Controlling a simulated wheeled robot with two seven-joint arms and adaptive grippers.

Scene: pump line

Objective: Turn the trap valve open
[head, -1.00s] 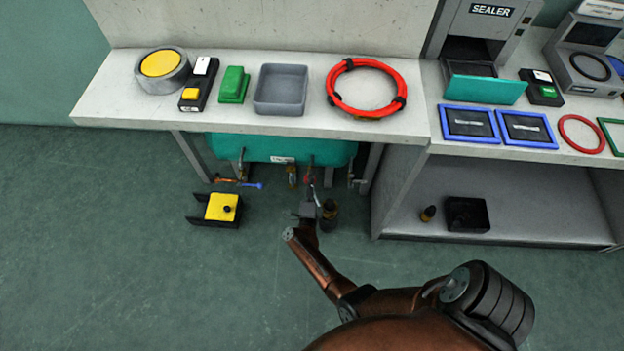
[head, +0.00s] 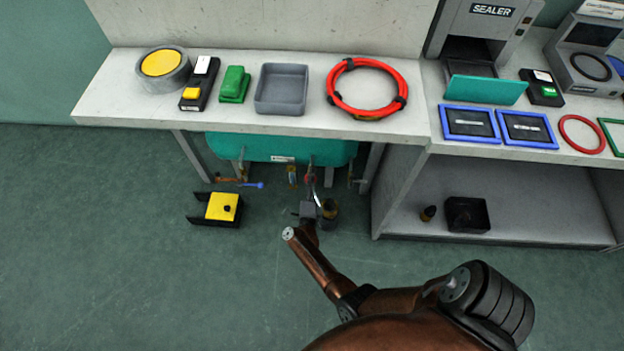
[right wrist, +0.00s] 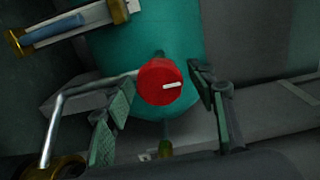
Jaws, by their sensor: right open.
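In the right wrist view, a red round knob (right wrist: 160,82) with a white pointer mark sits in front of the green tank (right wrist: 110,45). The pointer lies nearly level, pointing right. I take this knob as the trap valve; no label on it can be read. My right gripper (right wrist: 163,79) is open, with one finger on each side of the knob; whether either pad touches is unclear. In the head view, my right gripper (head: 313,190) is low under the bench at the tank's front, and hides most of the knob. My left gripper is not in view.
A metal pipe (right wrist: 65,110) runs beside the left finger. A blue-handled fitting (right wrist: 55,31) is at upper left. The bench (head: 220,120) overhangs the tank. A black-and-yellow block (head: 222,207) stands on the floor to the left.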

